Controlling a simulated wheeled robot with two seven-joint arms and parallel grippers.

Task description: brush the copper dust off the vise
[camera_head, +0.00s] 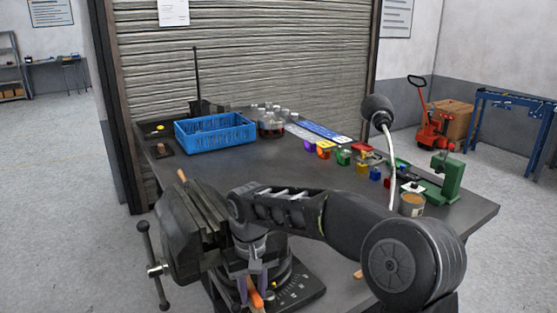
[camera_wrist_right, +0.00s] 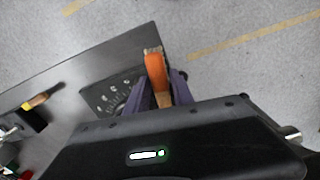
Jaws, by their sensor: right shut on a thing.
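The dark grey vise (camera_head: 195,230) stands at the near left corner of the table, with its bar handle hanging on the left. Its round marked base (camera_head: 285,285) is partly hidden by my right arm; a marked dark base also shows in the right wrist view (camera_wrist_right: 108,92). My right gripper (camera_head: 254,284) points down beside the vise, shut on a brush. The brush's orange handle (camera_wrist_right: 156,75) sits between the purple fingers, with a pale end pointing away. The brush shows small in the head view (camera_head: 256,297). I cannot make out copper dust. My left gripper is out of view.
A blue crate (camera_head: 215,131) stands at the back left of the table (camera_head: 240,170). Glass jars, coloured blocks, a green press (camera_head: 449,178) and a tin (camera_head: 411,203) line the back and right. A lamp (camera_head: 378,110) rises there. The table's middle is clear.

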